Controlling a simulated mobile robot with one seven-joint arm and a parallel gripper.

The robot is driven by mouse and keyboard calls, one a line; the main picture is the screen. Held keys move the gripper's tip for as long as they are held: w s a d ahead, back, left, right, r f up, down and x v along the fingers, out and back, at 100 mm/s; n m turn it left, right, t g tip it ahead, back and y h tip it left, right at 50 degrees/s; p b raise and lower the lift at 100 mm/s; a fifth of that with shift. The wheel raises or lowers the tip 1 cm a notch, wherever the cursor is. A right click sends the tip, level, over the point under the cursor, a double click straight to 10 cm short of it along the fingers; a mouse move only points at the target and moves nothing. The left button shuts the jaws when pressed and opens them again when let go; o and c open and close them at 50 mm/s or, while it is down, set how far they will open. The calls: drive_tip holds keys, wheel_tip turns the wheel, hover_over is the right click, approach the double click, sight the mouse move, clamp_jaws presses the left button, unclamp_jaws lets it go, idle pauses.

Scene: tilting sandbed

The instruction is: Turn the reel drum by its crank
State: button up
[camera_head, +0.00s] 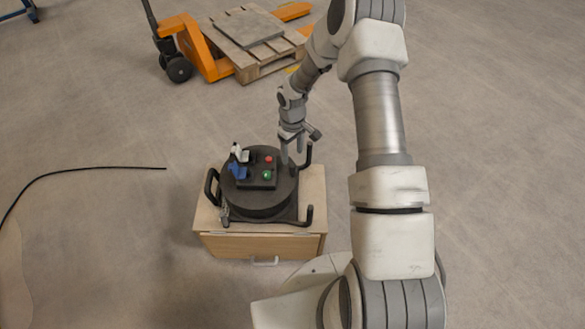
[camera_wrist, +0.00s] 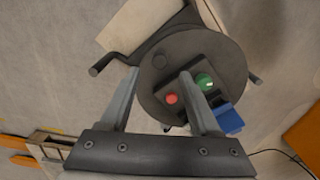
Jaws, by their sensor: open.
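The reel drum (camera_head: 262,203) is a dark round drum lying flat on a wooden box. Its top face (camera_wrist: 206,50) fills the upper middle of the wrist view. A small dark round piece on that face, likely the crank knob (camera_wrist: 160,62), shows between my fingertips; I cannot tell its height. My gripper (camera_head: 291,150) is open above the drum's far right edge. It also shows in the wrist view (camera_wrist: 159,73), with nothing clearly held between its fingers. The crank's arm is not clearly visible.
The drum carries a panel with a red button (camera_head: 268,159), a green button (camera_head: 266,175) and a blue cover (camera_head: 238,171). Black bars stick out around it. The wooden box (camera_head: 262,246) stands on open floor. An orange pallet truck (camera_head: 200,52) and pallet are behind.

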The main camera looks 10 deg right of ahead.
sight(292, 165)
wheel_tip(292, 165, down, 8)
drive_tip(key=shift+r+b, duration=0.25)
drive_tip(key=shift+b, duration=0.65)
clamp_jaws()
idle(0.7)
